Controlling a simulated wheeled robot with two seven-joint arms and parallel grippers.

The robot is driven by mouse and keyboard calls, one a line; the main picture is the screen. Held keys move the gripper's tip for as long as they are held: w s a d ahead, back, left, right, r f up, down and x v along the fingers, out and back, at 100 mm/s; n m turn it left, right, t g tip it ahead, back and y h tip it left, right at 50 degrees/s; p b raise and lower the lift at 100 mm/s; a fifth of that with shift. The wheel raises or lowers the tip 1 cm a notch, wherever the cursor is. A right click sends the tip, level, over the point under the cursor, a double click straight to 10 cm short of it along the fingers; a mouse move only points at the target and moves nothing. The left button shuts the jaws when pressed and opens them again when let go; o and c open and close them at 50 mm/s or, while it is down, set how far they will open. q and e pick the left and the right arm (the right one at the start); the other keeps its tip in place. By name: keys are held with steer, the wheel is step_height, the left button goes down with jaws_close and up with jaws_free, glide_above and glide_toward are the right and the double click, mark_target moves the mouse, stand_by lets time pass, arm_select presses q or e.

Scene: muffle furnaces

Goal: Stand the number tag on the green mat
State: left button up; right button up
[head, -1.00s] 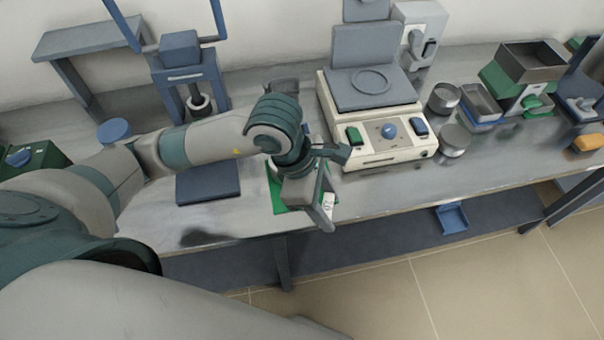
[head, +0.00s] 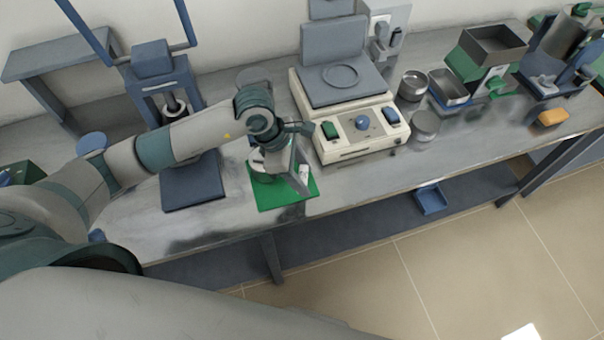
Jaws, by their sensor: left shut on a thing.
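The green mat (head: 271,197) lies flat near the front edge of the bench, left of the cream balance-like device. My left gripper (head: 303,178) is over the right part of the mat, pointing down. It is shut on the number tag (head: 305,172), which shows as a small white piece at the fingers. The fingers and wrist hide most of the tag, so I cannot tell its tilt or whether it touches the mat. My right gripper is not in view.
The cream device (head: 350,143) with a grey plate stands close to the right of the gripper. A dark blue slab (head: 193,184) lies left of the mat, before a blue press (head: 165,88). Metal tins (head: 412,85) stand farther right. The mat's front left part is clear.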

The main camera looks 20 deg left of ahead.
arm_select(q)
steer(key=shift+w+a+f, duration=0.3)
steer(key=shift+w+f, duration=0.3)
steer(key=shift+w, duration=0.25)
steer(key=shift+f+p, duration=0.25)
steer(key=shift+p, duration=0.2)
step_height(320, 180, down, 3)
steer(key=shift+f+p, duration=0.2)
steer(key=shift+p, duration=0.6)
steer(key=shift+f, duration=0.15)
steer(key=o, duration=1.1)
steer(key=shift+c, duration=0.2)
